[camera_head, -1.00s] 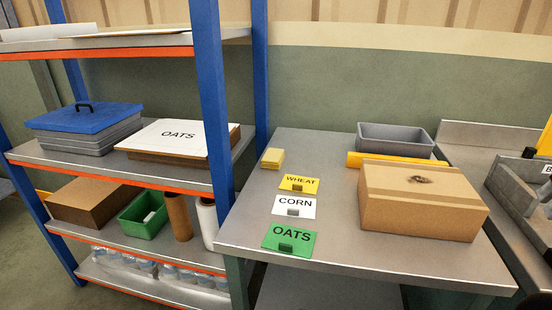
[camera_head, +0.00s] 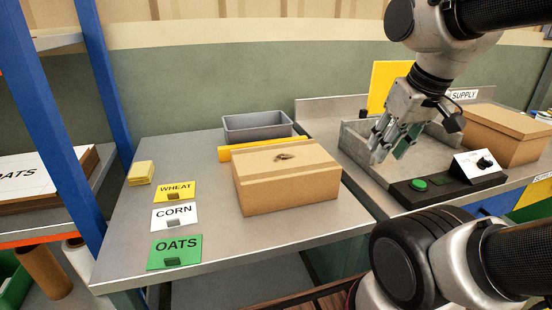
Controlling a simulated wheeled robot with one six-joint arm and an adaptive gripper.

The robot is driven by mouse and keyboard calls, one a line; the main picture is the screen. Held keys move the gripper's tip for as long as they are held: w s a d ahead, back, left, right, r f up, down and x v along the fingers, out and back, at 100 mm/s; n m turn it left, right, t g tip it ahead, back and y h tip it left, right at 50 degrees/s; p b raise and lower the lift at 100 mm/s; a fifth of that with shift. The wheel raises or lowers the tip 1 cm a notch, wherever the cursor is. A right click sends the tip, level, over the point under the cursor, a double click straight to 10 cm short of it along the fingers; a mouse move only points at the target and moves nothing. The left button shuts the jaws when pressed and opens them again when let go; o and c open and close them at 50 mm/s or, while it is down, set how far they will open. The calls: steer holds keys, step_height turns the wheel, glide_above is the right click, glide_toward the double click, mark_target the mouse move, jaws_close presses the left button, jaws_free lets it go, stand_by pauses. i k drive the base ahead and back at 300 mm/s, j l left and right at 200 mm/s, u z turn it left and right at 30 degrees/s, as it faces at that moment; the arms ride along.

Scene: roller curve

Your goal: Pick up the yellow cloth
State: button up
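A small folded stack of yellow cloth (camera_head: 141,173) lies flat at the left back of the grey metal table (camera_head: 225,243), behind the WHEAT card. My gripper (camera_head: 391,148) is far to its right, pointing down over a grey open-topped tray (camera_head: 354,146) on the neighbouring counter. Its fingers look apart. A dark green flat piece (camera_head: 407,141) shows by the fingers; I cannot tell whether it touches them. Nothing touches the cloth.
Yellow WHEAT (camera_head: 175,191), white CORN (camera_head: 174,216) and green OATS (camera_head: 175,250) cards lie in front of the cloth. A blue shelf post (camera_head: 103,85) rises close left.

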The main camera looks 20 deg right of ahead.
mark_target(140, 174)
steer(key=j+z, duration=0.25)
steer(key=j, duration=0.75)
steer(key=k+j+z, duration=0.1)
steer(key=j+z, duration=0.15)
steer(key=j, duration=0.75)
